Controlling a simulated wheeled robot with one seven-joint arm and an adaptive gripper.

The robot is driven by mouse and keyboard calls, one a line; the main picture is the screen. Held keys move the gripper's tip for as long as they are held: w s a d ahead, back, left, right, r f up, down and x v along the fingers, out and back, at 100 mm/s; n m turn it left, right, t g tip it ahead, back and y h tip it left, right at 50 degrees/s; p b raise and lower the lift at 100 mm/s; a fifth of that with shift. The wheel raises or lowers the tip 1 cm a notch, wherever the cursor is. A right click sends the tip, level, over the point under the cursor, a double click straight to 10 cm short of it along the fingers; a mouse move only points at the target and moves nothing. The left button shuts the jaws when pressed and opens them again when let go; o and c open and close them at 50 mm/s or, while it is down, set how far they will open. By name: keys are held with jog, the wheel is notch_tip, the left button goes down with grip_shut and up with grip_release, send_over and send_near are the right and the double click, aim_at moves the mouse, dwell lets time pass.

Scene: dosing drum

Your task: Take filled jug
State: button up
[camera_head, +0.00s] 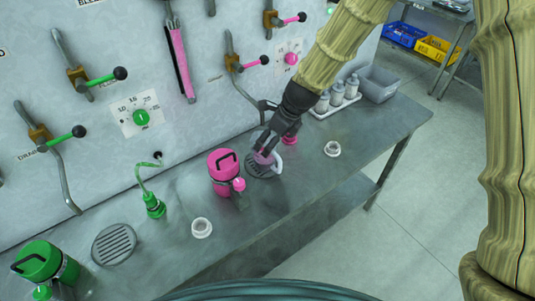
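A small jug (277,163) with a pale handle on its right side stands at the round drain grate (252,170) under the pink pipe. Pink shows in it, but its fill level is hard to see. My gripper (264,154) reaches down from the upper right, with its dark fingers at the jug's top and covering much of it. I cannot tell whether the fingers are closed on the jug or only beside it.
A pink canister (222,165) stands close left of the jug. A pink fitting (290,138) is just behind my gripper. White rings (202,228) (332,149) lie on the bench (300,190). Bottles (337,93) and a grey bin (378,83) stand at the back right. The bench front is mostly clear.

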jog(key=p+x, duration=0.1)
jog(key=x, duration=0.2)
jog(key=shift+a, duration=0.1)
jog(key=shift+s+r, duration=0.1)
jog(key=c, duration=1.7)
jog(key=shift+c, duration=0.2)
jog(key=shift+r, duration=0.1)
